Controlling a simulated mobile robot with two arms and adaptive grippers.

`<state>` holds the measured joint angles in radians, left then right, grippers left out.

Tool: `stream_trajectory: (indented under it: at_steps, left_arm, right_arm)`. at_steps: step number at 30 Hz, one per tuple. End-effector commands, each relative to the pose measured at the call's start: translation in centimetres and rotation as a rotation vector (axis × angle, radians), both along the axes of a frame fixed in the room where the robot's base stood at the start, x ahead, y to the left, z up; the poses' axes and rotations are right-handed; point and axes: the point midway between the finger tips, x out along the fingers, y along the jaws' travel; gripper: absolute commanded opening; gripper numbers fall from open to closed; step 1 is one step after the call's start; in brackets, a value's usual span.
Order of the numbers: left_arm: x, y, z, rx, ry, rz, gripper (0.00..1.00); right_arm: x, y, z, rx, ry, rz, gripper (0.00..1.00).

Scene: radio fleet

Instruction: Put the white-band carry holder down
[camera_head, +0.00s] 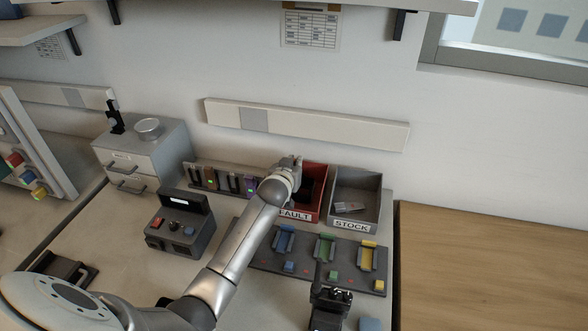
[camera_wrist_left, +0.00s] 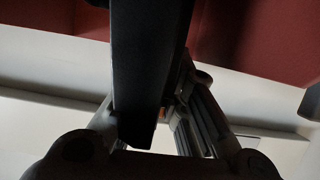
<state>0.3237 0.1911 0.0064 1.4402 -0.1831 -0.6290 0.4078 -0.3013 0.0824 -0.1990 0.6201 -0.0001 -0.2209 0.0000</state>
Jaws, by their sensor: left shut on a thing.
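My left gripper (camera_head: 294,166) is at the left end of the red FAULT bin (camera_head: 318,190), with its arm reaching in from the lower left. In the left wrist view its fingers (camera_wrist_left: 150,125) are shut on a long dark piece (camera_wrist_left: 150,60), which I take as the carry holder. Its white band is not visible. Red bin surfaces fill the top of that view. In the head view the wrist hides the held piece, so I cannot tell whether it touches anything.
The grey STOCK bin (camera_head: 352,219) holds a small light piece. A dark mat (camera_head: 262,258) carries blue, green and yellow stands. A control box (camera_head: 181,228) and grey drawers (camera_head: 150,158) are left. Wooden surface (camera_head: 480,265) at right is clear.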

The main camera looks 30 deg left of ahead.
Motion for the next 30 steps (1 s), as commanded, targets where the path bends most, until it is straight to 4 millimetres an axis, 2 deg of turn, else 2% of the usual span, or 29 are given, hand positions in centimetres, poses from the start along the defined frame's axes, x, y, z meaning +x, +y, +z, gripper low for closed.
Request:
stream_trajectory:
  at_steps: [5,16,17,18,30]
  left_arm:
    - [0.0,-0.1,-1.5,0.0,0.0,-0.001,0.0]
    - [0.0,-0.1,-2.0,-0.001,0.0,-0.001,0.0]
    - [0.0,-0.1,-1.9,-0.001,0.0,-0.001,0.15]
    - [0.0,-0.1,-1.9,-0.001,0.001,-0.001,0.2]
    - [0.0,-0.1,-1.3,0.0,-0.001,-0.001,0.22]
  right_arm:
    - [-0.2,0.1,0.4,0.001,0.003,-0.001,0.44]
    - [-0.1,0.5,0.1,0.006,0.001,-0.001,0.44]
    - [-0.1,0.5,0.1,0.006,0.001,-0.001,0.44]
    - [0.0,0.5,0.2,0.006,0.0,0.0,0.44]
    - [0.1,0.5,0.5,0.006,-0.003,0.0,0.44]
